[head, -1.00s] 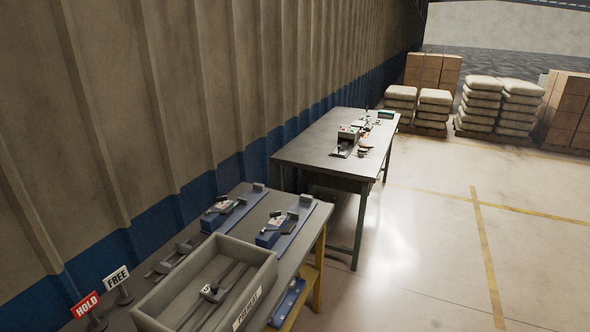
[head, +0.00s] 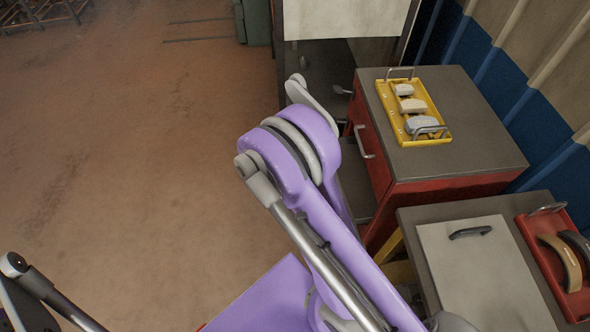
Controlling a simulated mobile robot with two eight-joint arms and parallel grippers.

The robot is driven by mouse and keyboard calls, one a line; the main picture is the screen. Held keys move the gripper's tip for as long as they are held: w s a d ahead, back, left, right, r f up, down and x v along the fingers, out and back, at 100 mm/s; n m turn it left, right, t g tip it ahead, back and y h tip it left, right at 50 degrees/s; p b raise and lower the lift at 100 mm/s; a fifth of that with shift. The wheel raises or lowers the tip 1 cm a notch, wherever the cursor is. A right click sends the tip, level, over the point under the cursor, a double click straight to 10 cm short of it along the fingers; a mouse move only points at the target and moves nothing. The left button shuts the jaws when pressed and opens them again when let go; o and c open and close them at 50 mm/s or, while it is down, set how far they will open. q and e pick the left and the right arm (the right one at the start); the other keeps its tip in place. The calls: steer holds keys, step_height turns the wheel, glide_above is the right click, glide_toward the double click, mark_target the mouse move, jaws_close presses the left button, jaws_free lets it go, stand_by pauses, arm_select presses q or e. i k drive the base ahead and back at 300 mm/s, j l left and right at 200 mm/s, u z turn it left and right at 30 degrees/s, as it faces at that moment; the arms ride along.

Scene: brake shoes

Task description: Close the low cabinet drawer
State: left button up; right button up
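A low red cabinet (head: 440,188) with a dark grey top stands right of centre in the head view. Its front faces left, with a metal bar handle (head: 363,141) on the upper drawer front. A grey surface shows low beside that front, partly behind my purple arm; I cannot tell whether it is an open drawer. My purple arm rises from the bottom centre and covers much of the cabinet's lower front. Neither gripper can be made out; only arm links show, including a grey one at the lower left.
A yellow tray (head: 392,113) with several pads lies on the cabinet. In front, a bench holds a pale panel (head: 480,282) with a dark handle and a red tray (head: 527,240) of curved brake shoes. A dark cabinet stands behind. The brown floor (head: 130,170) at left is clear.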

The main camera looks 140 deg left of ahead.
mark_target(353, 172)
steer(key=u, duration=3.55)
steer(key=k+j+u, duration=0.15)
steer(key=u, duration=0.2)
steer(key=k+j+u, duration=0.1)
steer(key=j+u, duration=0.3)
steer(key=i+j+z, duration=0.1)
steer(key=i+z, duration=0.25)
steer(key=i+j+z, duration=0.15)
steer(key=z, duration=0.15)
